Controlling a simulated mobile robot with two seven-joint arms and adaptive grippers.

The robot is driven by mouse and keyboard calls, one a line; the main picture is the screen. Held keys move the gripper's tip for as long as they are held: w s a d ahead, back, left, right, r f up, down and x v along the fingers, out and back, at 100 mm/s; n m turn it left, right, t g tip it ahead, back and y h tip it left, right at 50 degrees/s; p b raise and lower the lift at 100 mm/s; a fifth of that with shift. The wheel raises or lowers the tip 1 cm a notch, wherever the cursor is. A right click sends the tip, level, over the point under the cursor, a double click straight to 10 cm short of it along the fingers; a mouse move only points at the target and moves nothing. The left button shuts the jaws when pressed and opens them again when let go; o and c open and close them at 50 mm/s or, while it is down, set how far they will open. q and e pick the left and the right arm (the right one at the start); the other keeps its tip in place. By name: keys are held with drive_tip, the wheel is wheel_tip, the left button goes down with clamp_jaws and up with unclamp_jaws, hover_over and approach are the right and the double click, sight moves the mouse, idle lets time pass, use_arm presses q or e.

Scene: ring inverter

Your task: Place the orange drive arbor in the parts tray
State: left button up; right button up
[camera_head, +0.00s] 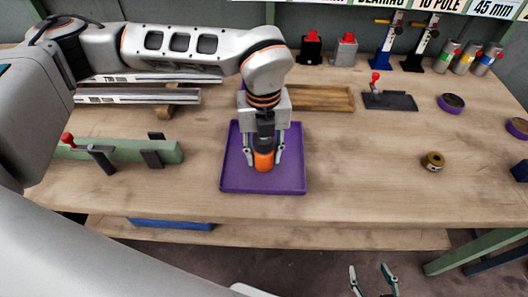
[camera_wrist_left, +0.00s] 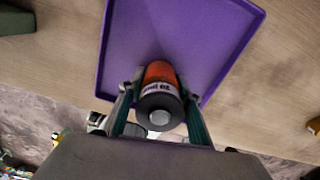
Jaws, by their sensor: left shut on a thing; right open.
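The orange drive arbor (camera_head: 264,161) is an orange cylinder with a dark end. My left gripper (camera_head: 263,158) is shut on it, over the purple tray (camera_head: 290,184). In the left wrist view the arbor (camera_wrist_left: 160,75) shows its orange body, a pale printed band and a black round end between the fingers (camera_wrist_left: 160,112). The purple tray (camera_wrist_left: 213,45) lies behind it there. I cannot tell whether the arbor touches the tray floor. My right gripper (camera_head: 374,284) is open and empty at the bottom edge of the head view, in front of the bench.
A brass ring part (camera_head: 433,161) stands on the bench to the right. A wooden tray (camera_head: 318,98) is behind my left gripper. A green fixture (camera_head: 125,151) with a red knob is at left. A dark plate with a red-knobbed clamp (camera_head: 390,100) is at the back.

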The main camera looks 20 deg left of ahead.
use_arm(q)
drive_tip(key=shift+f, duration=0.1)
drive_tip(key=o, duration=1.4)
drive_tip(key=shift+r, duration=0.3)
wheel_tip(320, 180, up, 10)
drive_tip(key=shift+r+p, duration=0.2)
drive_tip(key=shift+p, duration=0.3)
drive_tip(key=shift+r, duration=0.6)
